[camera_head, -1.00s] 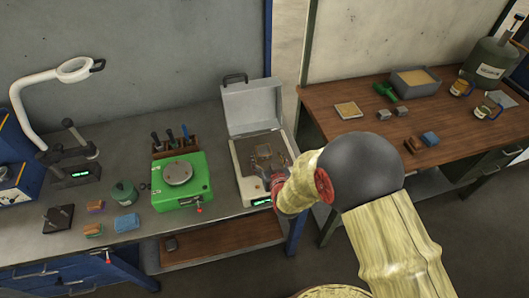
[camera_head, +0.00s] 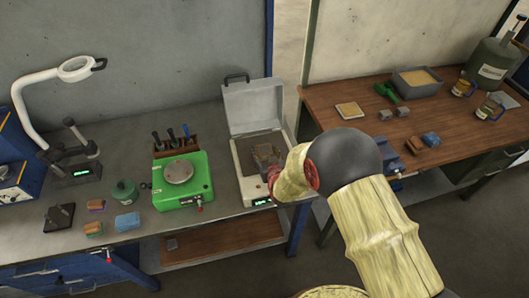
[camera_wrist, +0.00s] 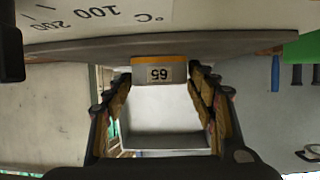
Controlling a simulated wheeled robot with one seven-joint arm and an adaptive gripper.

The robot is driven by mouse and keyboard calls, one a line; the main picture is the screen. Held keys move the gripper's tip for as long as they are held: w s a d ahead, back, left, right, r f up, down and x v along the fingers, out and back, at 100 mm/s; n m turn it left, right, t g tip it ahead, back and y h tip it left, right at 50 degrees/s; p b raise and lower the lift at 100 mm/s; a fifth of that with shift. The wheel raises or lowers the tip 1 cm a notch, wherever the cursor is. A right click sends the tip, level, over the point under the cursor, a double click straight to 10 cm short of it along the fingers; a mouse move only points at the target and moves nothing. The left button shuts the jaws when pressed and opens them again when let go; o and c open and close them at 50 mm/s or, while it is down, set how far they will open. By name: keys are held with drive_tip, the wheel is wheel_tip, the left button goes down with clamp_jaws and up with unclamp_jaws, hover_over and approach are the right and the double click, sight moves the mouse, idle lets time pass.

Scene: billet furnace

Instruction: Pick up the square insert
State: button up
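A grey block marked "65" (camera_wrist: 160,72) with a yellow strip along one edge stands on a dark plate in the wrist view, which is upside down. It may be the square insert; its full shape is not visible. My gripper (camera_wrist: 161,76) has its two fingers apart, one on each side of the block. Narrow gaps seem to show between fingers and block. In the head view my gripper (camera_head: 266,155) is over the dark plate of a pale lidded furnace (camera_head: 242,185), partly hidden by my wrist.
The furnace's raised lid (camera_head: 255,107) stands behind my gripper. A green device (camera_head: 182,202) with a round plate is to the left, with a tool rack (camera_head: 176,149) behind it. A wooden table (camera_head: 345,125) with small items is to the right.

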drive_tip(key=c, duration=1.3)
clamp_jaws()
drive_tip(key=shift+w+r, duration=0.1)
drive_tip(key=shift+r, duration=0.05)
